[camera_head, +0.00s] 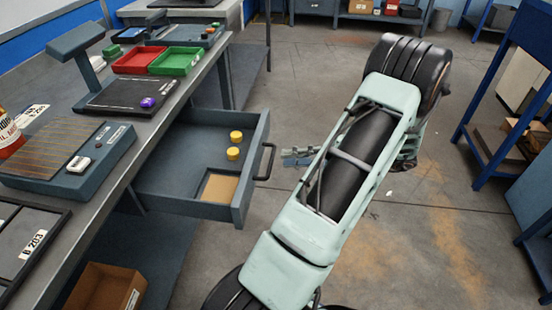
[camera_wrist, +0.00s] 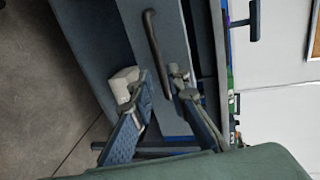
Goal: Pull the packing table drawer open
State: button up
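The packing table drawer (camera_head: 190,200) stands pulled out from under the bench in the head view, with its inside showing. Its dark bar handle (camera_head: 268,163) is on the front panel. My gripper (camera_head: 288,158) is just right of the handle, with a small gap between them in that view. In the wrist view, my gripper's two fingers (camera_wrist: 163,84) are spread apart. The handle (camera_wrist: 156,50) runs down the grey drawer front, and its lower end shows between the fingertips. I see no finger closed on it.
Two yellow round pieces (camera_head: 234,145) and a tan pad (camera_head: 219,188) lie in the drawer. The bench top (camera_head: 190,100) above holds red and green trays and devices. A blue rack (camera_head: 490,110) stands at right. The floor (camera_head: 430,220) between is clear.

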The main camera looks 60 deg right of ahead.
jog(key=v, duration=0.6)
dwell(0.4)
